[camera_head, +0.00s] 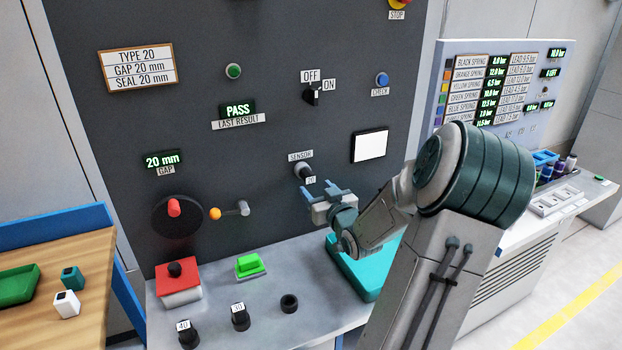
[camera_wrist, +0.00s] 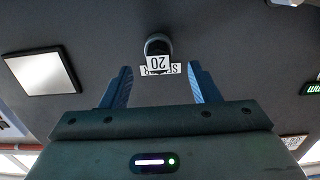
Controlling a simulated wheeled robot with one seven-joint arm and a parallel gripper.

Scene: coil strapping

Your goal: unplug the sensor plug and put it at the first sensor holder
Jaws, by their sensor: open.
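The sensor plug (camera_head: 304,171), dark with a white "20" tag, sits in the panel under the SENSOR label. In the wrist view the plug (camera_wrist: 158,47) shows upside down, beyond and between the two blue fingertips. My gripper (camera_head: 318,189) is open and empty, just short of the plug and apart from it. It also shows in the wrist view (camera_wrist: 160,84). On the bench below, a dark ring-shaped holder (camera_head: 289,303) is empty. Beside it stand plugs tagged "30" (camera_head: 240,318) and "40" (camera_head: 187,335). No mark shows which holder is first.
A red block with a black knob (camera_head: 177,280) and a green block (camera_head: 250,266) stand on the bench. A teal block (camera_head: 362,270) lies under my arm. An orange-tipped lever (camera_head: 230,211) and a red-handled dial (camera_head: 176,210) stick out of the panel.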

